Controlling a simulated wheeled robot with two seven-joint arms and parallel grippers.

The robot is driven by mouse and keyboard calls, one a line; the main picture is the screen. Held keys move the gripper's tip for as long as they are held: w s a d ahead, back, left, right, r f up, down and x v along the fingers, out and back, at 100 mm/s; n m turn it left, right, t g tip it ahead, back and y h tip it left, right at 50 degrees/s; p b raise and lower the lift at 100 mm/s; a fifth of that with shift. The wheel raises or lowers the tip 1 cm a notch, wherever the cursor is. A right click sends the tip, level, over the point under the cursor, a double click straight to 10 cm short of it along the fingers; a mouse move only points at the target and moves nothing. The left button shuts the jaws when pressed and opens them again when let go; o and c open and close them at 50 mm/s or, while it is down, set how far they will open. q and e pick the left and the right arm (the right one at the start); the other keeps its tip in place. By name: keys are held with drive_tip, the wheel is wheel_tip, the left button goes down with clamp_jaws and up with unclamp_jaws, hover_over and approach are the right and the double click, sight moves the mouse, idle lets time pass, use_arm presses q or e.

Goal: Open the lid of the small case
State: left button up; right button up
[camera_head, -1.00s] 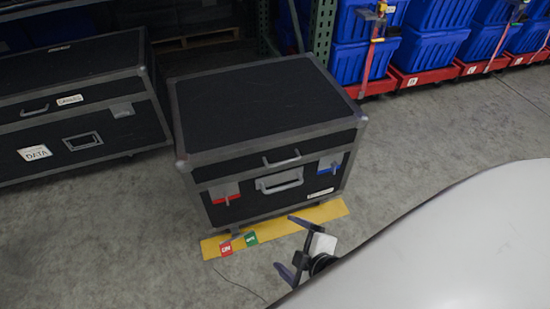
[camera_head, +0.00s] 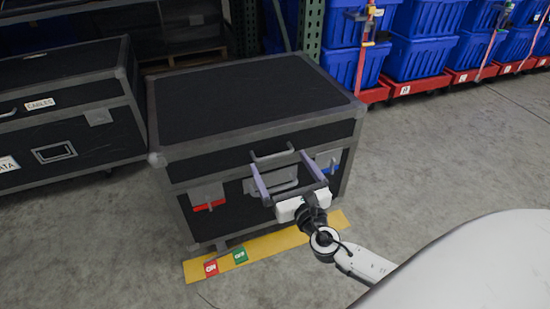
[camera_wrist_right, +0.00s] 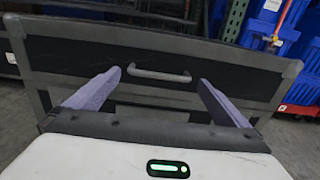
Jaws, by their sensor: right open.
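The small case (camera_head: 250,95) is black with grey metal edges and stands upright with its lid shut. A grey lid handle (camera_head: 272,156) is on the front of its lid; the handle also shows in the right wrist view (camera_wrist_right: 159,75). Below it are a red-marked latch (camera_head: 208,197) and a blue-marked latch (camera_head: 329,163). My right gripper (camera_head: 279,166) is open in front of the case, its fingers to either side of the lid handle. In the wrist view the handle lies ahead, between and beyond the fingertips. I cannot tell if anything touches. My left gripper is out of view.
A longer black case (camera_head: 80,100) labelled CABLES stands at the left. Blue totes (camera_head: 420,55) sit on red dollies at the back right. A yellow floor strip (camera_head: 265,245) with red and green tags lies before the small case. Grey floor is free to the right.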

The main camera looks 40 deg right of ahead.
sight(276, 157)
drive_tip(key=x, duration=0.5)
drive_tip(key=shift+b, duration=0.3)
